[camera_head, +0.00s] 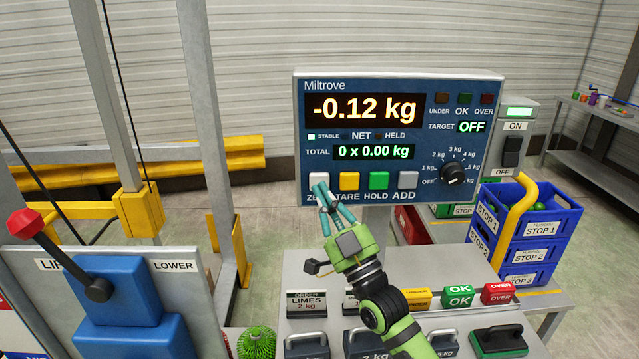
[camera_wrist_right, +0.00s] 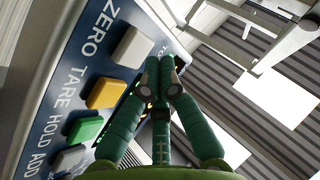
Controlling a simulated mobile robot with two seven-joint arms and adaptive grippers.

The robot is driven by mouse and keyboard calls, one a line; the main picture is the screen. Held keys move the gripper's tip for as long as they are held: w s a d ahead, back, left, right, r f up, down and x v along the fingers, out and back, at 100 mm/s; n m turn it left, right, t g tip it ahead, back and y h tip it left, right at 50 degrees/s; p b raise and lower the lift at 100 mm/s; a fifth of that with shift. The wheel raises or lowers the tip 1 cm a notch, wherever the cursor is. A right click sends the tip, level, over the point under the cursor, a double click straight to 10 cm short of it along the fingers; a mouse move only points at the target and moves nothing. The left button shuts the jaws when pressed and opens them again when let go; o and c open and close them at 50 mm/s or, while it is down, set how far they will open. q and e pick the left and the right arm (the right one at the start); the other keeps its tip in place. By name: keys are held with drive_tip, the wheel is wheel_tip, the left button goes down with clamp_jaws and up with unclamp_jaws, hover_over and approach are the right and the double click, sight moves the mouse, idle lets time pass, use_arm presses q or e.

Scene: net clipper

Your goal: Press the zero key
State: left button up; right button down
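The weighing indicator (camera_head: 400,82) is a blue panel reading -0.12 kg, with the STABLE lamp lit. Its white zero key (camera_head: 318,180) is the leftmost of the keys in the bottom row; the right wrist view shows it as a pale square key (camera_wrist_right: 132,47) beside the ZERO label. My right gripper (camera_head: 325,190) is in front of the panel's lower left, its teal fingertips overlapping the zero key's lower edge and label. In the right wrist view the fingertips (camera_wrist_right: 161,75) are drawn together, empty, to the right of the key, with a visible gap. My left gripper is not in view.
Yellow TARE (camera_head: 349,181), green HOLD (camera_head: 379,181) and grey ADD (camera_head: 408,184) keys sit right of zero. A rotary knob (camera_head: 453,174) is further right. Below are order cards (camera_head: 306,303) and weights on a bench; blue STOP crates (camera_head: 540,215) stand right. A red-knobbed lever (camera_head: 25,222) is left.

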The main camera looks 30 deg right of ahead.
idle(0.4)
drive_tip(key=shift+w+d, duration=0.25)
drive_tip(key=shift+w, duration=0.15)
drive_tip(key=shift+w+d, duration=0.15)
drive_tip(key=shift+w, duration=0.15)
idle(0.7)
drive_tip(key=shift+s, duration=0.1)
drive_tip(key=shift+s+a, duration=0.4)
drive_tip(key=shift+s, duration=0.2)
drive_tip(key=s+a, duration=0.1)
drive_tip(key=s+p, duration=0.1)
drive_tip(key=s, duration=0.1)
drive_tip(key=s+a+p, duration=0.1)
drive_tip(key=shift+s+a, duration=0.15)
drive_tip(key=shift+a, duration=0.15)
